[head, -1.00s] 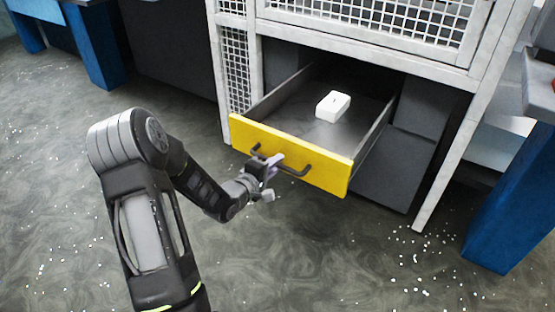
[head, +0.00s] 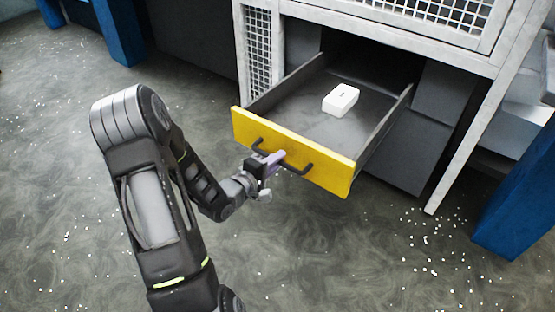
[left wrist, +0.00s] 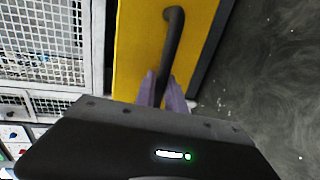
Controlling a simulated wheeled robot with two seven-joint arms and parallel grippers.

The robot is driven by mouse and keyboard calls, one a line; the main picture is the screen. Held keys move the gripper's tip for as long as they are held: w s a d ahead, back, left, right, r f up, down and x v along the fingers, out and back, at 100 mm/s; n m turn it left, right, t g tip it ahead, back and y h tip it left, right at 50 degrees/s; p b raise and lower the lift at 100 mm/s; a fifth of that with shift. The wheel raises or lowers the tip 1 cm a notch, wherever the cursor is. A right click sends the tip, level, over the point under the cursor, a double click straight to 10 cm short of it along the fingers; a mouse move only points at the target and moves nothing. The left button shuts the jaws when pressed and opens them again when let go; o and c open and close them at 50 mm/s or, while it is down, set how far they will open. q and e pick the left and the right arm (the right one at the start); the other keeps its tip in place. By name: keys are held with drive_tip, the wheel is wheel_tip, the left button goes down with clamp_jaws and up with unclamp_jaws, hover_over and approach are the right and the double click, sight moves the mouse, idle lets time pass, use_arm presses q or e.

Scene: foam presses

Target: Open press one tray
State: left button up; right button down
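The press tray (head: 300,107) is a grey drawer with a yellow front (head: 300,155), pulled out from under the white press frame. A dark handle (head: 310,168) runs across its front; it also shows in the left wrist view (left wrist: 173,40) against the yellow panel. A white block (head: 341,100) lies inside the tray. My left gripper (head: 276,160) is at the handle's middle, its purple fingers on either side of the bar and close together. They appear shut on it in the left wrist view (left wrist: 163,92). My right gripper is not in view.
The white press frame (head: 468,145) with mesh panels (head: 258,55) stands around the tray. Blue legs (head: 515,200) stand at right and at the upper left. The grey floor (head: 350,260) before the tray is clear except for scattered white bits.

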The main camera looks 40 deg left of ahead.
use_arm(q)
drive_tip(key=o, duration=0.4)
drive_tip(key=shift+o, duration=0.2)
drive_tip(key=p+v, duration=0.1)
drive_tip(key=v, duration=0.6)
drive_tip(key=shift+s+p, duration=0.35)
drive_tip(key=shift+s, duration=0.05)
